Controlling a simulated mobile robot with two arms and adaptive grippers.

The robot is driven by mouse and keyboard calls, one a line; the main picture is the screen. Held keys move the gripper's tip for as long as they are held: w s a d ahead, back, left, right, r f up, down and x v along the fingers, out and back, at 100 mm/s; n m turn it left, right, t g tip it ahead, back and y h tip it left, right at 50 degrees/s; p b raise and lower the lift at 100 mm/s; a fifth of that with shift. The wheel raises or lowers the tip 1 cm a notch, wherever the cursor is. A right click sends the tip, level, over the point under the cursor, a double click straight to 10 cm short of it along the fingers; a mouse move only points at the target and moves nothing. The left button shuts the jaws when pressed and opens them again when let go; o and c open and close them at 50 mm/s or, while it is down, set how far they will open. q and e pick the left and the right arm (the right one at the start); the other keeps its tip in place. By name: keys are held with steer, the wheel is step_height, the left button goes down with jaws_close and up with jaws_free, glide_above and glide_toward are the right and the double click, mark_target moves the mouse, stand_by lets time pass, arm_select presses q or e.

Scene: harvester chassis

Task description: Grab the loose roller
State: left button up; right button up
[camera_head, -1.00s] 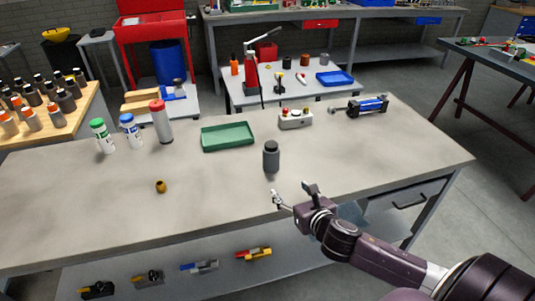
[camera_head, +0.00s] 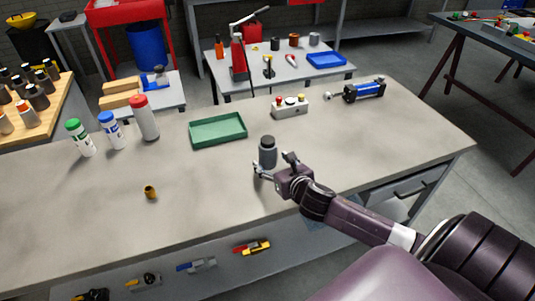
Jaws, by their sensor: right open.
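A dark grey cylinder with a narrower top, which looks like the loose roller (camera_head: 268,150), stands upright on the grey workbench (camera_head: 200,215), right of its middle. My right gripper (camera_head: 272,164) is open just on the near side of it. One finger is at the roller's lower left and the other at its right. I cannot tell whether either finger touches it. The roller's lower part is partly hidden by the gripper. My left gripper is out of view.
A green tray (camera_head: 218,139) lies behind and left of the roller. A button box (camera_head: 290,107) and a blue cylinder unit (camera_head: 363,90) stand farther back. Capped bottles (camera_head: 145,117) stand at the left. A small brass piece (camera_head: 150,192) lies on clear bench.

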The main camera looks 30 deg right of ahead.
mark_target(267, 155)
steer(key=shift+r+x, duration=0.2)
steer(key=shift+x, duration=1.85)
steer(key=c, duration=1.6)
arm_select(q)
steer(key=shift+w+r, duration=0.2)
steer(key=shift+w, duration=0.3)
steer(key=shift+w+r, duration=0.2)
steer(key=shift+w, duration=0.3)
arm_select(e)
steer(key=shift+w+r, duration=0.15)
jaws_close()
steer(key=shift+r, duration=0.1)
